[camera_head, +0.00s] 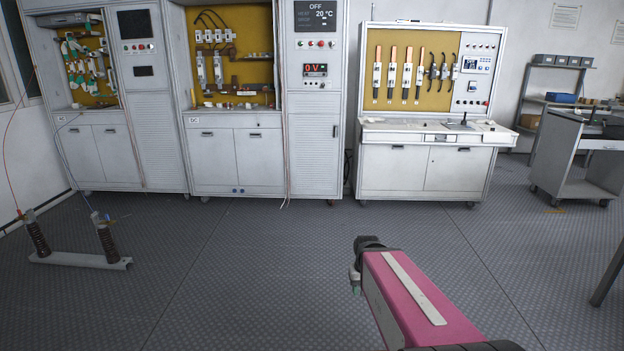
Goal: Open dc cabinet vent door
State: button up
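The middle cabinet (236,158) stands against the back wall, with a small label that looks like "DC" on its left side. Its tall louvered vent door (313,160) is on the right, below the display and meter panel. The vent door looks shut, flush with the cabinet front. A small dark handle (334,131) sits near its upper right edge. A pink and grey link of my arm shows at the lower right, well in front of the cabinets and apart from them. My gripper's fingers cannot be seen.
A similar cabinet (97,158) with its own louvered door stands at left. A white test bench (425,168) stands right of the middle cabinet. A cart (575,150) is far right. An insulator stand (80,260) lies front left. The middle floor is clear.

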aim_at(314, 138)
jog(key=i, duration=1.8)
